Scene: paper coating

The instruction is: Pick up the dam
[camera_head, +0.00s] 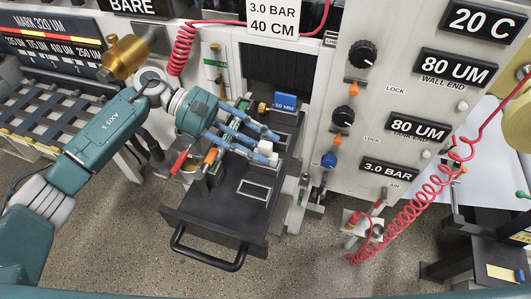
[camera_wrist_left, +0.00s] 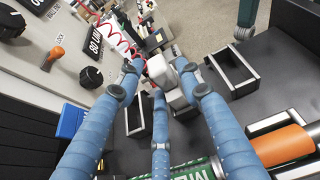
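My left gripper (camera_head: 268,148) reaches over a dark pulled-out tray (camera_head: 213,218) with its three blue fingers spread. In the left wrist view the fingertips (camera_wrist_left: 160,75) stand apart around a small pale grey block (camera_wrist_left: 178,92), which may be the dam. Whether they touch it I cannot tell, and in the head view the fingers largely hide that spot. A blue block marked 10 MM (camera_head: 285,102) stands at the back of the tray; a blue piece also shows in the left wrist view (camera_wrist_left: 70,122). My right gripper is not in view.
An orange-handled tool (camera_wrist_left: 285,145) lies beside my left fingers, and a red-handled one (camera_head: 179,161) is at the tray's left. White-edged rectangular slots (camera_head: 254,190) are in the tray. A knob panel (camera_head: 385,100) rises at the right, with a red coiled hose (camera_head: 408,212).

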